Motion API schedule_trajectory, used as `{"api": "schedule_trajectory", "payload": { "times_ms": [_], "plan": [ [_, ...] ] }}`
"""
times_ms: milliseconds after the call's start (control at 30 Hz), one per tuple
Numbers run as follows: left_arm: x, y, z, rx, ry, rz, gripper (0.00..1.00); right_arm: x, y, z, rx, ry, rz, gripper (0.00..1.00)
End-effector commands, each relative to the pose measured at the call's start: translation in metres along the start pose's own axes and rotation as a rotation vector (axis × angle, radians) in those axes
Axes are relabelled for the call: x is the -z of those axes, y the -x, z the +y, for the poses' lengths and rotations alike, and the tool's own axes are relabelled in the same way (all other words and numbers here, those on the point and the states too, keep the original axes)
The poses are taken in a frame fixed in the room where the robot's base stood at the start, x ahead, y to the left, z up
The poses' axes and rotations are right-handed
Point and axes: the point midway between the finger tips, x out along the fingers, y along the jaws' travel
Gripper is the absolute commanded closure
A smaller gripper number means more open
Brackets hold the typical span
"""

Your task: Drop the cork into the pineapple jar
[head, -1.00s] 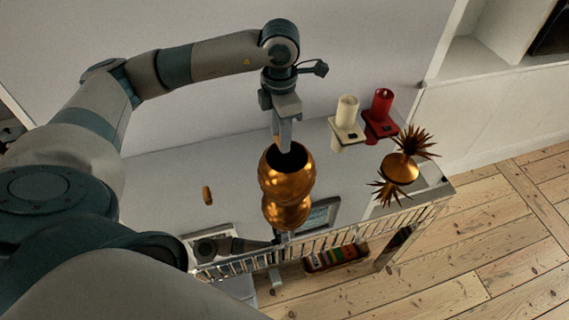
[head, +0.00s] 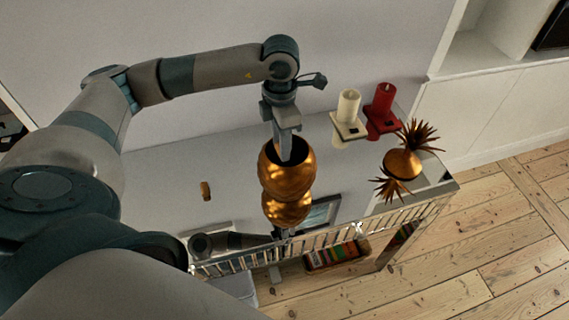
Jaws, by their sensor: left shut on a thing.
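The pineapple jar (head: 287,183) is a golden, rounded, open-topped pot. It stands upright on a glossy table, which mirrors it just below. My left gripper (head: 285,151) points straight down from above the jar. Its fingers are close together, with their tips inside the dark mouth. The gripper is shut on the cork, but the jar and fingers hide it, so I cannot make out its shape. The golden lid (head: 402,163), with spiky brown leaves, lies apart on the right of the table. My right gripper is not in view.
A small orange-brown piece (head: 206,190) lies on the table (head: 160,180) left of the jar. A cream candle (head: 348,106) and a red candle (head: 382,101) stand behind on the right. A picture frame (head: 322,212) lies near the railed front edge.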

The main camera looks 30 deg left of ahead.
Motion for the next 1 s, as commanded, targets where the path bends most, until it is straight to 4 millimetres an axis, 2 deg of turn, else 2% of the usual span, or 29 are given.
{"api": "schedule_trajectory", "payload": {
  "times_ms": [33, 67, 133, 467, 667, 867, 1000],
  "plan": [
    [0.000, 0.000, 0.000, 0.000, 0.000, 0.000, 0.88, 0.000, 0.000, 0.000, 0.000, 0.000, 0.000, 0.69],
    [0.000, 0.000, 0.000, 0.000, 0.000, 0.000, 0.63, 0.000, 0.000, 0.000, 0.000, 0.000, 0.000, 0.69],
    [0.000, 0.000, 0.000, 0.000, 0.000, 0.000, 0.46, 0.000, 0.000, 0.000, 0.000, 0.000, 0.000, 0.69],
    [0.000, 0.001, 0.000, 0.000, 0.000, 0.000, 0.46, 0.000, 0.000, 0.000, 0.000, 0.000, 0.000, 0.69],
    [-0.001, 0.009, 0.000, 0.000, 0.000, -0.002, 0.46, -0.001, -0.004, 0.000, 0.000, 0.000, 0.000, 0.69],
    [-0.001, 0.033, 0.000, -0.001, -0.001, -0.005, 0.46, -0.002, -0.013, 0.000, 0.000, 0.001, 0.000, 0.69],
    [-0.001, 0.059, 0.001, -0.003, -0.002, -0.006, 0.46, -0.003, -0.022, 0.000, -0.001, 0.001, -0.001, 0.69]
  ]
}}
